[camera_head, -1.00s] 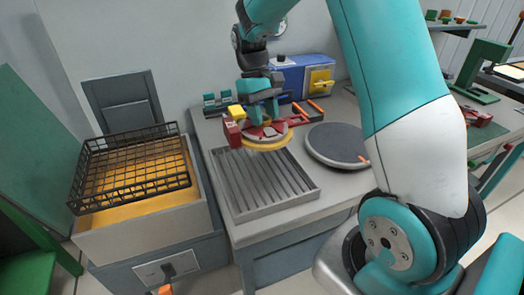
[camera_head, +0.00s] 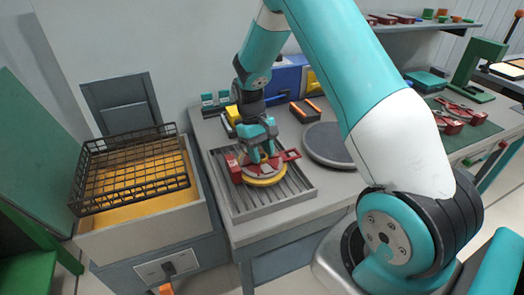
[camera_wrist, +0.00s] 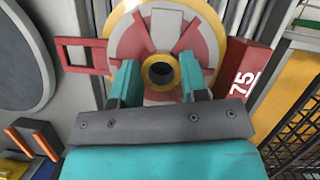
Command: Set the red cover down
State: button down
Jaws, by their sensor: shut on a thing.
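The red cover (camera_head: 247,168) is round, with red and pale sectors, a yellow rim, a red frame handle on one side and a red block marked 75 on the other. In the head view it is over the grey slatted tray (camera_head: 240,208); I cannot tell whether it touches the slats. My gripper (camera_head: 262,150) is above the cover's middle and shut on it. In the wrist view the cover (camera_wrist: 125,45) fills the upper middle, and the teal fingers of my gripper (camera_wrist: 160,85) stand on either side of its dark central hub.
A black wire basket (camera_head: 130,172) sits over an orange-filled bin at left. A dark round plate (camera_head: 328,146) lies right of the tray. A blue machine (camera_head: 288,78) stands behind. Red parts (camera_head: 448,122) lie on a green mat at right.

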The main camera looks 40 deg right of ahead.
jog(key=c, duration=0.6)
grip_release()
jog(key=shift+f, duration=0.1)
jog(key=shift+c, duration=0.2)
jog(key=b+v, duration=0.2)
jog(key=v, duration=1)
jog(key=s+a+r+n+t, duration=0.1)
jog(key=s+a+r+n, duration=0.1)
jog(key=s+a+r, duration=0.3)
jog(key=s+a+r+n+t+y, duration=0.1)
jog(key=s+a+n+y, duration=0.1)
jog(key=s+a, duration=0.6)
jog(key=s+a+r+n+t+y, duration=0.2)
jog(key=s+a+n, duration=0.1)
jog(key=s+a, duration=0.6)
jog(key=s, duration=0.4)
jog(key=shift+s+a+r, duration=0.2)
jog(key=shift+a+r, duration=0.05)
